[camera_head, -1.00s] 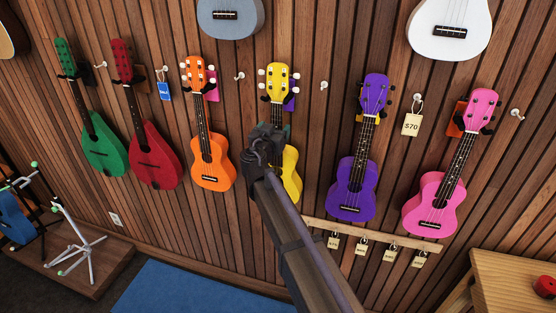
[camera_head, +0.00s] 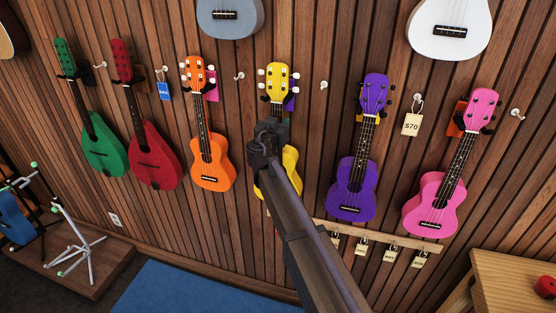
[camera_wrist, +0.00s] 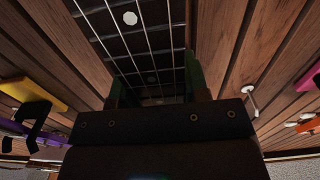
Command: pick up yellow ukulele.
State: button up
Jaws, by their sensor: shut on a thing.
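The yellow ukulele (camera_head: 291,163) hangs upright on the wall by its headstock (camera_head: 278,80), between the orange and purple ukuleles. My arm covers much of its neck and part of its body in the head view. My gripper (camera_head: 268,133) is at the neck, below the headstock. In the wrist view my gripper (camera_wrist: 152,100) has its fingers on both sides of the dark fretboard (camera_wrist: 135,45), with the strings running between them. It is shut on the neck.
An orange ukulele (camera_head: 211,163) hangs to the left and a purple ukulele (camera_head: 352,188) to the right. A pink ukulele (camera_head: 432,205) hangs farther right. A rail (camera_head: 390,237) with several price tags is on the wall below. A grey instrument (camera_head: 230,16) hangs above.

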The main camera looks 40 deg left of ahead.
grip_shut()
jog(key=shift+r, duration=0.1)
